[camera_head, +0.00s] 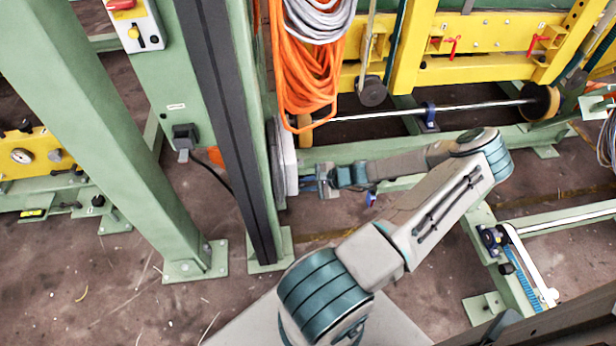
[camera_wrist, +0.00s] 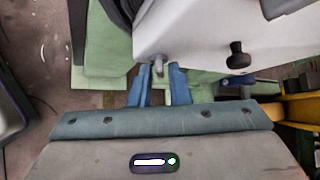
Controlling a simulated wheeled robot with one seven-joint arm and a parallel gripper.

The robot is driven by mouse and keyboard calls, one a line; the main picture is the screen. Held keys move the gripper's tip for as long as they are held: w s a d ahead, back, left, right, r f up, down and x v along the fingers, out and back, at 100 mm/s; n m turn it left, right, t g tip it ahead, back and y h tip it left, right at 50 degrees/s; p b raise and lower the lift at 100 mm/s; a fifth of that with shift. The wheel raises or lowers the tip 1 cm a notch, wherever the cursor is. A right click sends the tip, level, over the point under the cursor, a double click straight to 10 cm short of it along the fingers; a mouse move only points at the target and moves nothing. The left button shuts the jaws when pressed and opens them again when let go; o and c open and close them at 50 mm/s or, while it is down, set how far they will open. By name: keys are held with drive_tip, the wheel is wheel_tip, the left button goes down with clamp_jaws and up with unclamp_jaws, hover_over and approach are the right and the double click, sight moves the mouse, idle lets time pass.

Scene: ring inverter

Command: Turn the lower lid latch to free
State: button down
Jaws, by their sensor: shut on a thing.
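The lower lid latch (camera_wrist: 158,62) is a small grey metal tab at the lower edge of a pale grey lid or box (camera_wrist: 195,38) in the wrist view. My gripper (camera_wrist: 160,70) has its two blue fingers on either side of this tab, shut on it. The tab's lower part is between the fingertips. In the head view my gripper (camera_head: 309,183) is beside the pale box (camera_head: 290,160) on the green post, and the latch is too small or hidden to make out there.
A black knob (camera_wrist: 237,55) sticks out of the box right of my fingers. The green post (camera_head: 220,120) stands left of my gripper. Orange hose coils (camera_head: 298,70) hang above it. A metal shaft (camera_head: 430,110) and yellow frame (camera_head: 485,65) lie behind. The floor below is mostly clear.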

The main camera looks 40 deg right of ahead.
drive_tip(key=shift+w+d+r+m+g+y+p, duration=0.1)
drive_tip(key=shift+w+m+g+y+p, duration=0.15)
drive_tip(key=shift+m+g+y+p, duration=0.6)
drive_tip(key=shift+w+d+r+m+g+y+p, duration=0.1)
drive_tip(key=shift+w+m+g+y+p, duration=0.25)
drive_tip(key=shift+g, duration=1)
drive_tip(key=shift+s+a, duration=0.1)
drive_tip(key=c, duration=1.5)
unclamp_jaws()
drive_tip(key=shift+a+f, duration=0.1)
drive_tip(key=shift+a, duration=0.05)
drive_tip(key=shift+c, duration=0.2)
drive_tip(key=shift+s+d, duration=0.1)
drive_tip(key=shift+d, duration=0.15)
